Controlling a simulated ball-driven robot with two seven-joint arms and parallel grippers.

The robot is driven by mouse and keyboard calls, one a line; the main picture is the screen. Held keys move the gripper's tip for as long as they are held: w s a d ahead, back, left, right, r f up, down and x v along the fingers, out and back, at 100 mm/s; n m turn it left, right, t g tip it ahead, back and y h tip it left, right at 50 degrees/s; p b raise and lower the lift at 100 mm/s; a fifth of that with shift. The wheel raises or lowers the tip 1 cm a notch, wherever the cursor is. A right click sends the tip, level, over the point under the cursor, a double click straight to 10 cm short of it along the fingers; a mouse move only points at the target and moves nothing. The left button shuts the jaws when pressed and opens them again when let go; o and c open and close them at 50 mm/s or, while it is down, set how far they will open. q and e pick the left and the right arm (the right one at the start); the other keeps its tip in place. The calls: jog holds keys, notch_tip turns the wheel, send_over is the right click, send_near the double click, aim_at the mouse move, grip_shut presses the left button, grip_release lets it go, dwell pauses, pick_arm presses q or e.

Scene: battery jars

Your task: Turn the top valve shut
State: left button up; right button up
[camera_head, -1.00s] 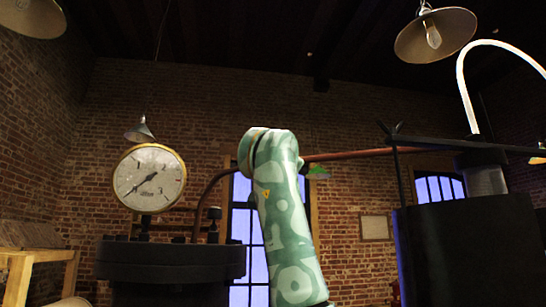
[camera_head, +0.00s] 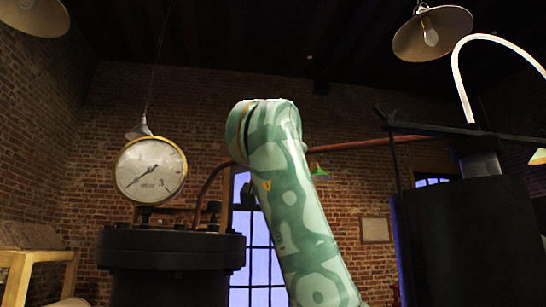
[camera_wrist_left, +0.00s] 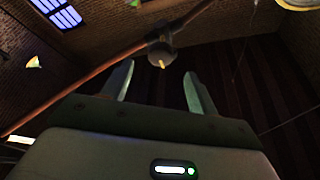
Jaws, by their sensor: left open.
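In the left wrist view, a small dark valve-like fitting (camera_wrist_left: 160,48) with a pale yellow tip sits on a pipe, ahead of my left gripper (camera_wrist_left: 159,70). The two pale green fingers are apart with nothing between them, and the fitting shows beyond the gap. I cannot tell how far off it is or how the valve is set. In the head view my green patterned arm stands across the middle and hides part of the copper pipe (camera_head: 362,144). My right gripper is in neither view.
A round pressure gauge (camera_head: 151,170) stands above a dark lidded vessel (camera_head: 170,250) at left. A tall black jar (camera_head: 462,240) stands at right, with a white curved tube (camera_head: 462,75) above it. Hanging lamps (camera_head: 432,33) are overhead.

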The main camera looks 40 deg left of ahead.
pick_arm(q)
jog(key=b+v, duration=0.1)
jog(key=v, duration=0.7)
jog(key=shift+b, duration=0.35)
